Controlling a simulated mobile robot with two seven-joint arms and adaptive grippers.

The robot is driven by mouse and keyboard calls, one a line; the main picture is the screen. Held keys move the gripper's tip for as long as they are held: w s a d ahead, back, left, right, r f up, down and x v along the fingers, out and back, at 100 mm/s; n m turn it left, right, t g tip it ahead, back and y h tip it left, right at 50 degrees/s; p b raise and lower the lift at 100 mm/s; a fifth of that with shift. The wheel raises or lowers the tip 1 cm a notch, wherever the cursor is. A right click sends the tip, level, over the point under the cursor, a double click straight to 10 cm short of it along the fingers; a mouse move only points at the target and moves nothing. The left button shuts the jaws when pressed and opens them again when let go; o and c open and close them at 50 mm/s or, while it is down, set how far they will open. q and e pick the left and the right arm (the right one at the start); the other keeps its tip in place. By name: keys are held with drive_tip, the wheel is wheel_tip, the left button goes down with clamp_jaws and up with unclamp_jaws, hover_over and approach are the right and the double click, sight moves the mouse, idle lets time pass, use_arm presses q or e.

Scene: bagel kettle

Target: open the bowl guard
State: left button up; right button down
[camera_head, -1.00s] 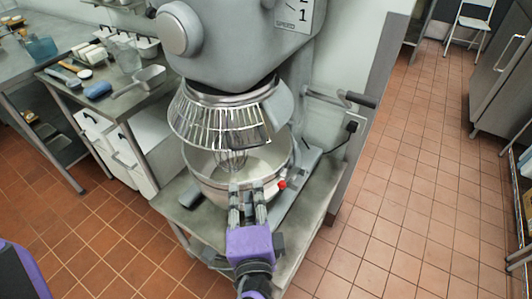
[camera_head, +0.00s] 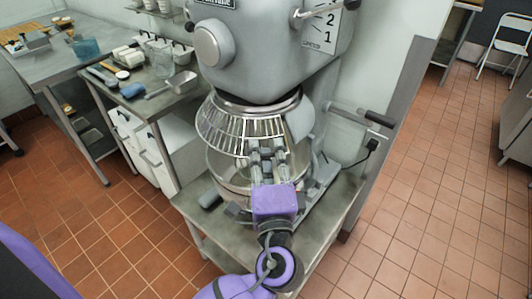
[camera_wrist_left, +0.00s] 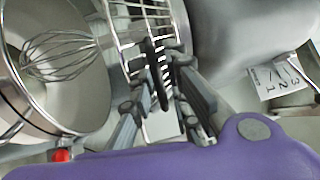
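The bowl guard (camera_head: 224,125) is a silver wire cage under the grey mixer head, in front of and above the steel bowl (camera_head: 220,168). It looks closed around the bowl's top. My left gripper (camera_head: 267,150), with a purple body, is at the guard's front right lower part. In the left wrist view the gripper's fingers (camera_wrist_left: 158,70) stand apart, with a dark bar and the guard's wires (camera_wrist_left: 140,20) at the tips. I cannot tell whether they touch. The whisk (camera_wrist_left: 62,52) hangs in the bowl. My right gripper is not in view.
The mixer (camera_head: 265,50) stands on a steel table (camera_head: 325,215). A side bench (camera_head: 140,92) with a scoop (camera_head: 180,84) and pitcher is at left. A grey bar (camera_head: 362,115) sticks out at the mixer's right. Open tiled floor (camera_head: 430,190) lies right.

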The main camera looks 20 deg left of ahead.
use_arm(q)
clamp_jaws()
drive_tip(key=shift+a, duration=0.1)
idle(0.3)
